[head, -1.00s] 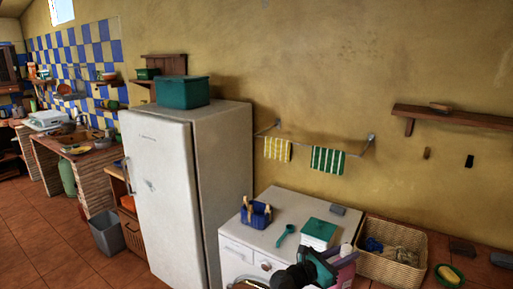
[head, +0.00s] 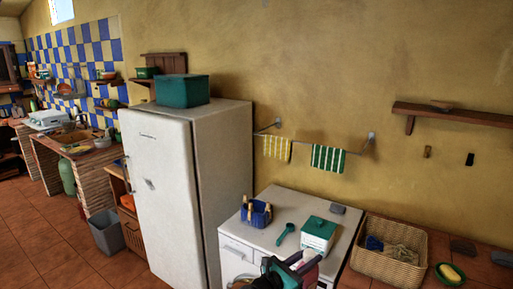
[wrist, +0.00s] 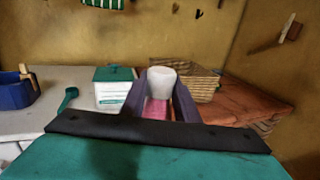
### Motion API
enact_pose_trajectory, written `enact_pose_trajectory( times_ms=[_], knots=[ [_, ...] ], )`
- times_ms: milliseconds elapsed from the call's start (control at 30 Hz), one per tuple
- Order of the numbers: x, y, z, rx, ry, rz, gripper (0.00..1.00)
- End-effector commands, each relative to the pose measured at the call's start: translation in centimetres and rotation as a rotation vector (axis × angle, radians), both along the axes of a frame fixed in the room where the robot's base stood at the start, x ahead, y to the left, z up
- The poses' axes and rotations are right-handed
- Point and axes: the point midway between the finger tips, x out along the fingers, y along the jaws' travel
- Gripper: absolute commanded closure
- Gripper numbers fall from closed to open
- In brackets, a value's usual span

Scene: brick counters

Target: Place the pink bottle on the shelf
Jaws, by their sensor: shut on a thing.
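The pink bottle (wrist: 158,108) with a white cap (wrist: 162,82) stands between the two purple fingers of my gripper (wrist: 163,98) in the wrist view. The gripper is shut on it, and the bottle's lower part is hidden. In the head view my gripper (head: 297,265) is low at the bottom edge, in front of the white washing machine, with a bit of pink at its fingers. A wooden shelf (head: 455,115) is fixed to the yellow wall at the right, higher than the gripper.
The washing machine top (head: 275,233) holds a blue caddy (head: 257,213), a green spoon (head: 286,234) and a green-lidded box (head: 318,235). A wicker basket (head: 392,270) and a green dish (head: 449,274) stand right of it. A towel rail (head: 322,146) hangs above; a fridge (head: 165,190) stands left.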

Motion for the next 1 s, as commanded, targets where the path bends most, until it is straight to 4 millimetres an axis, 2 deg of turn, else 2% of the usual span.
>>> enact_pose_trajectory(
  times_ms=[300,800,1000],
  knots=[
    [0.0,0.0,-2.4,-0.002,-0.002,0.000,1.00],
    [0.0,0.0,-7.7,-0.002,-0.002,0.000,1.00],
    [0.0,0.0,-8.8,-0.002,-0.002,0.000,1.00]
  ],
)
